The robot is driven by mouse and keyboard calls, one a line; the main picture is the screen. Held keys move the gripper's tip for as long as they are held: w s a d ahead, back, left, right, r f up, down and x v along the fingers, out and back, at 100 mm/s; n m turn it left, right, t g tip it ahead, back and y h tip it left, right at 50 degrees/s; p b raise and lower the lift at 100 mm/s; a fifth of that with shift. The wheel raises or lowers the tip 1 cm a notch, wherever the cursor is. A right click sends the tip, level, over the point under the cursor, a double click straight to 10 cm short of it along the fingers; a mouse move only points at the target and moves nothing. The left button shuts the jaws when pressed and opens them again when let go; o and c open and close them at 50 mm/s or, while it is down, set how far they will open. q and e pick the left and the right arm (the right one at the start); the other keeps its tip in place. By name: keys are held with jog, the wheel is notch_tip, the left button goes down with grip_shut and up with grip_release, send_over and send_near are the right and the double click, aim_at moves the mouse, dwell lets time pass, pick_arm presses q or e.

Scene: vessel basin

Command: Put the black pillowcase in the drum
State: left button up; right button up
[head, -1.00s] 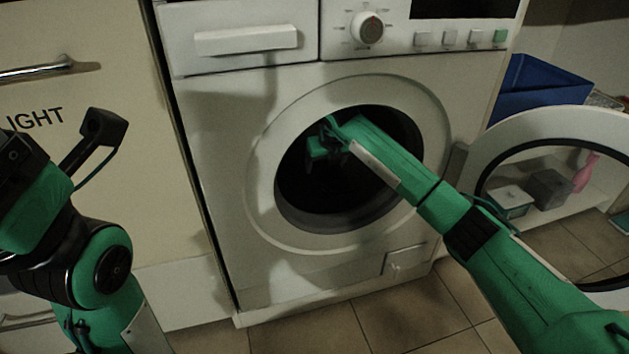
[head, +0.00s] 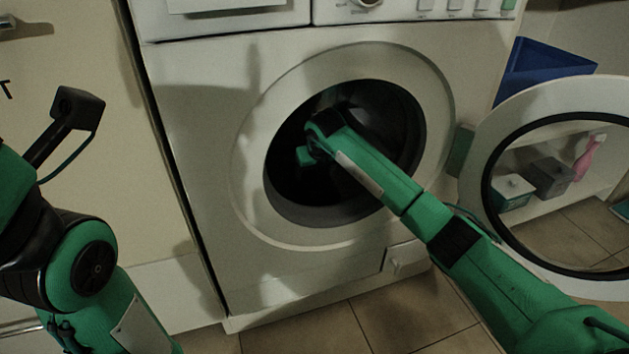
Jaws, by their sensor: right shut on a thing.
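The washing machine (head: 205,150) stands in front of me with its round door swung open to the right. Its drum (head: 400,125) is dark inside. My right arm reaches from the lower right into the opening, and my right gripper (head: 306,156) is at the drum mouth, left of its middle. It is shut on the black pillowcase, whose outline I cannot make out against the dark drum. My left arm is at the left edge, away from the machine, and its gripper is out of view.
The open door (head: 476,185) stands right of the drum, close beside my right forearm. A blue bin (head: 545,65), small boxes (head: 550,177) and a pink bottle (head: 587,157) are behind it. A cream cabinet (head: 90,170) stands on the left. Tiled floor (head: 300,332) is below.

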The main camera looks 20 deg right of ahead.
jog(key=shift+f, duration=0.65)
jog(key=shift+r, duration=0.15)
jog(key=shift+f, duration=0.25)
jog(key=o, duration=1.2)
jog(key=shift+o, duration=0.2)
